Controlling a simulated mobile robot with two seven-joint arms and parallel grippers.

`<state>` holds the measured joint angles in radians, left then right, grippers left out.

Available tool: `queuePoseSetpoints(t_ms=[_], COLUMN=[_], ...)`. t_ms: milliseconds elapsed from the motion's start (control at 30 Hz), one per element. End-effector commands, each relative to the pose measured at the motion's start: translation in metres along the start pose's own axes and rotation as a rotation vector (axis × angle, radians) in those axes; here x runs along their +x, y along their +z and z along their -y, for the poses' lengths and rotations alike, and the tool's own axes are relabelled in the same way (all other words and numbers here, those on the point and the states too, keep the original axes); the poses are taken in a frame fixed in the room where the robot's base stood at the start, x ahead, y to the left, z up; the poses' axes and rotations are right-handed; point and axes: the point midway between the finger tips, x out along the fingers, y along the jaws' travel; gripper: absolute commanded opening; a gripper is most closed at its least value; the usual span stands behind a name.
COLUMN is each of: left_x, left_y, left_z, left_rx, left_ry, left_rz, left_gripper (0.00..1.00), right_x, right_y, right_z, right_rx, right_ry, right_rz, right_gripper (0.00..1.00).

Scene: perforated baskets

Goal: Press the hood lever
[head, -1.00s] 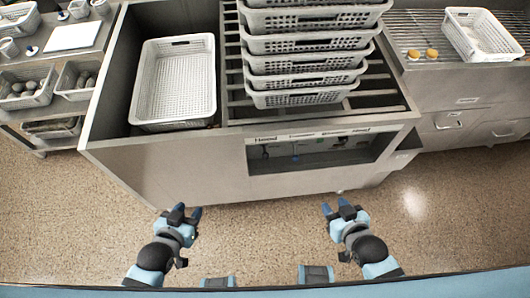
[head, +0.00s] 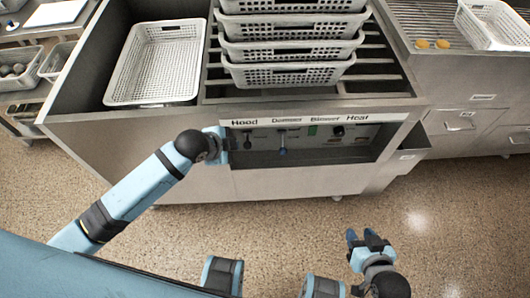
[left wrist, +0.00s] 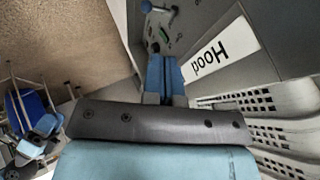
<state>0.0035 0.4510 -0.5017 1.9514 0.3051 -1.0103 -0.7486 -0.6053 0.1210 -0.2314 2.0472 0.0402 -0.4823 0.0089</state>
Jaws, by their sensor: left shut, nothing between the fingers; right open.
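The hood lever (head: 247,139) is a small dark lever under the "Hood" label (head: 244,122), at the left end of the recessed control panel. My left gripper (head: 229,142) is at the left end of that recess, just left of the lever; its fingertips are hard to make out in the head view. In the left wrist view its blue fingers (left wrist: 164,75) are together and empty, pointing at the panel beside the "Hood" label (left wrist: 210,56). I cannot tell whether they touch the lever. My right gripper (head: 366,241) is open and empty above the floor, at the lower right.
The panel also has a blue-tipped damper lever (head: 282,151), a green blower switch (head: 312,131) and a dark heat knob (head: 338,131). Stacked white baskets (head: 290,76) and a single basket (head: 123,93) sit above on the metal station. Floor in front is clear.

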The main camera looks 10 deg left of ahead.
Motion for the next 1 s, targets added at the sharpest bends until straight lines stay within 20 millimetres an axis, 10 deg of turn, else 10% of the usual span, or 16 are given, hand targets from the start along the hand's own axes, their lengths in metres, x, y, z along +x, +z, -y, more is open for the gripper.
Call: queuePoseSetpoints(t_ms=[567,1000], left_x=[0.009,0.093], left_y=[0.003,0.004], left_z=[0.004,0.003], left_rx=[0.046,0.042], left_ry=[0.011,0.011], left_rz=[0.013,0.013], left_gripper=[0.0,0.0], right_x=[0.005,0.007], right_y=[-0.004,0.014], right_z=[0.004,-0.002], right_rx=[0.009,-0.015], right_ry=[-0.005,-0.001], right_rz=[-0.017,-0.005], right_gripper=[0.41,0.41])
